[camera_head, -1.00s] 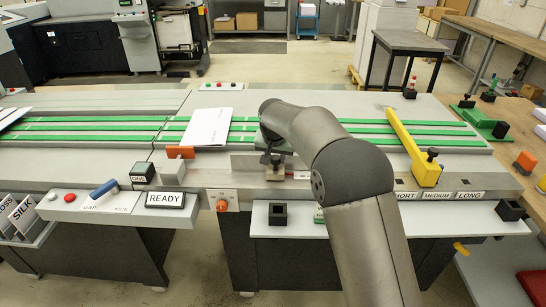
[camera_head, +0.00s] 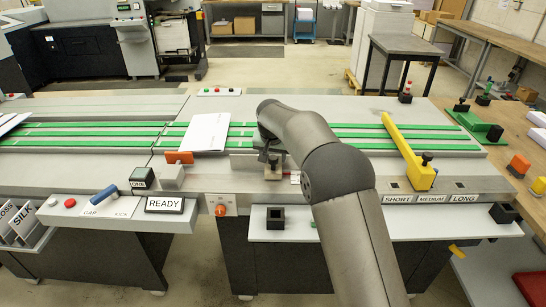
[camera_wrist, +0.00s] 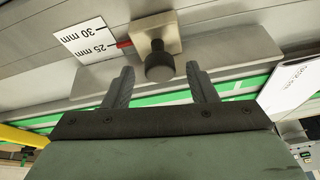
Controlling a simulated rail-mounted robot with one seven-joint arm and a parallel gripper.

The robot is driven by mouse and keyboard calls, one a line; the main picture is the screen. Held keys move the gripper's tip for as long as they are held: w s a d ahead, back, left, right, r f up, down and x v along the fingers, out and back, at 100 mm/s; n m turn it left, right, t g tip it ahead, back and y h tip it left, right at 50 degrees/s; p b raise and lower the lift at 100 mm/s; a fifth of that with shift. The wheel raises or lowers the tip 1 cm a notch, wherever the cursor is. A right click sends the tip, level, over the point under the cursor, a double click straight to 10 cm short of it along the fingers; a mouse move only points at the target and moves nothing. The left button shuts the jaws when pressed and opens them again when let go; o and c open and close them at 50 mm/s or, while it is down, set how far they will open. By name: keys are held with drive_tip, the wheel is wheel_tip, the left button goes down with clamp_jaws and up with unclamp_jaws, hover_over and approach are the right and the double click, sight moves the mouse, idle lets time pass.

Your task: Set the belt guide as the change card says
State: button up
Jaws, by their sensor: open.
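In the wrist view a dark round knob (camera_wrist: 159,66) stands on a pale metal block with a red pointer (camera_wrist: 124,44). The pointer is by the 25 mm mark of a white scale (camera_wrist: 88,41), which also shows 30 mm. My gripper (camera_wrist: 160,84) is open, its fingers spread either side of the knob's line and apart from it. In the head view my gripper (camera_head: 272,160) is partly hidden by my arm. A yellow bar (camera_head: 405,145) with a black knob lies across the green belts (camera_head: 360,136), its foot nearest MEDIUM. I cannot read a change card.
A folded white sheet (camera_head: 206,132) lies on the belts. A READY sign (camera_head: 165,204), a blue lever (camera_head: 103,194) and an orange knob (camera_head: 221,209) are at the front left. A white shelf (camera_head: 350,222) carries black holders. A wooden bench (camera_head: 515,135) stands right.

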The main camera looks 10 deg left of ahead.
drive_tip(key=b+v, duration=0.2)
drive_tip(key=v, duration=1.4)
drive_tip(key=shift+r, duration=0.4)
drive_tip(key=shift+s, duration=0.1)
drive_tip(key=s+d+f+g, duration=0.1)
drive_tip(key=s+d, duration=0.5)
drive_tip(key=d, duration=0.4)
drive_tip(key=s+d+f+g, duration=0.15)
drive_tip(key=s+d, duration=0.35)
drive_tip(key=d, duration=0.5)
drive_tip(key=s+d+f, duration=0.4)
drive_tip(key=s, duration=0.4)
drive_tip(key=s+d+f+g, duration=0.1)
drive_tip(key=s+d+f, duration=0.3)
drive_tip(key=s, duration=0.5)
drive_tip(key=s+d+f, duration=0.4)
drive_tip(key=s, duration=0.4)
drive_tip(key=shift+s+d+m+g+h, duration=0.25)
drive_tip(key=shift+d+m+g+h, duration=0.05)
drive_tip(key=shift+g+h, duration=0.1)
drive_tip(key=shift+f, duration=0.1)
